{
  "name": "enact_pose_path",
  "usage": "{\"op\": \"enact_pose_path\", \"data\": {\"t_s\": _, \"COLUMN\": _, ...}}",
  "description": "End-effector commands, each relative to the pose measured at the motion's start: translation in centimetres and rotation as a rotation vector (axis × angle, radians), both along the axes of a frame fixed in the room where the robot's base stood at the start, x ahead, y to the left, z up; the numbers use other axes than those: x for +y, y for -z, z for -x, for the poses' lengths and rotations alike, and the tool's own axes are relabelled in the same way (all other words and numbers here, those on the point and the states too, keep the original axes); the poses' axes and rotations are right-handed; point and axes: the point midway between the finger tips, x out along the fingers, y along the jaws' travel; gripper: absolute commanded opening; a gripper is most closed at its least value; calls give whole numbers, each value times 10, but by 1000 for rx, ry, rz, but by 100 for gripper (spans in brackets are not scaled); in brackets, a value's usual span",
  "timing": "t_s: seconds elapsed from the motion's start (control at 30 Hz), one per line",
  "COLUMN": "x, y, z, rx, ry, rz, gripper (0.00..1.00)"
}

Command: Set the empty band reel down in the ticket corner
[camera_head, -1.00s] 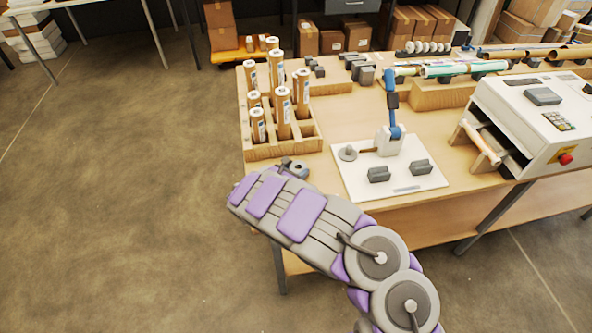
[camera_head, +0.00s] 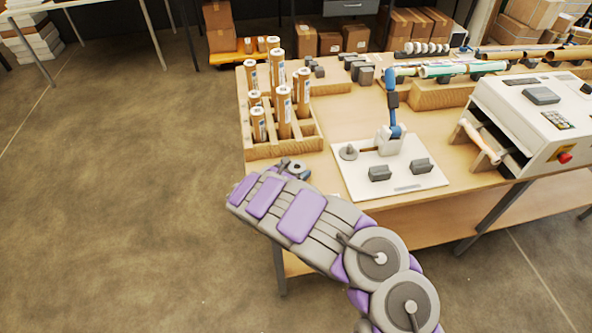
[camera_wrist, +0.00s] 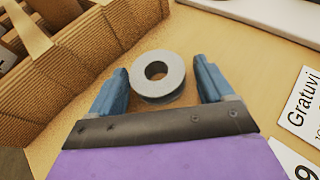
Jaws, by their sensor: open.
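The empty band reel (camera_wrist: 158,76) is a grey ring with a dark hole, lying flat on the wooden table top. In the wrist view it is between the blue fingertips of my gripper (camera_wrist: 164,78), with a visible gap at each side. My gripper is open and apart from the reel. White printed tickets (camera_wrist: 302,104) lie to the right in the wrist view, cut by the picture edge. In the head view my gripper (camera_head: 295,170) is at the table's front left corner, where my arm hides the tickets.
A wooden rack (camera_head: 283,148) with several brown tubes stands just behind my gripper. A white plate (camera_head: 390,168) with a blue-handled device (camera_head: 392,110) is to the right. The laminator (camera_head: 530,125) is at the far right. Floor at left is clear.

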Motion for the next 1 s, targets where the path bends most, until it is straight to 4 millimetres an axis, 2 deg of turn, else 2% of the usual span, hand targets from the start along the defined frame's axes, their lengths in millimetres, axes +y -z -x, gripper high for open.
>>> {"op": "enact_pose_path", "data": {"t_s": 0.03, "x": 3, "y": 8, "z": 3, "rx": 15, "ry": -8, "rz": 0, "gripper": 87}}
{"op": "enact_pose_path", "data": {"t_s": 0.2, "x": 4, "y": 8, "z": 4, "rx": 17, "ry": -11, "rz": 0, "gripper": 87}}
{"op": "enact_pose_path", "data": {"t_s": 0.4, "x": 5, "y": -4, "z": 4, "rx": 16, "ry": -12, "rz": 0, "gripper": 87}}
{"op": "enact_pose_path", "data": {"t_s": 0.8, "x": 39, "y": -43, "z": 72, "rx": 2, "ry": -12, "rz": -2, "gripper": 87}}
{"op": "enact_pose_path", "data": {"t_s": 1.0, "x": 47, "y": -51, "z": 93, "rx": 3, "ry": -8, "rz": -3, "gripper": 87}}
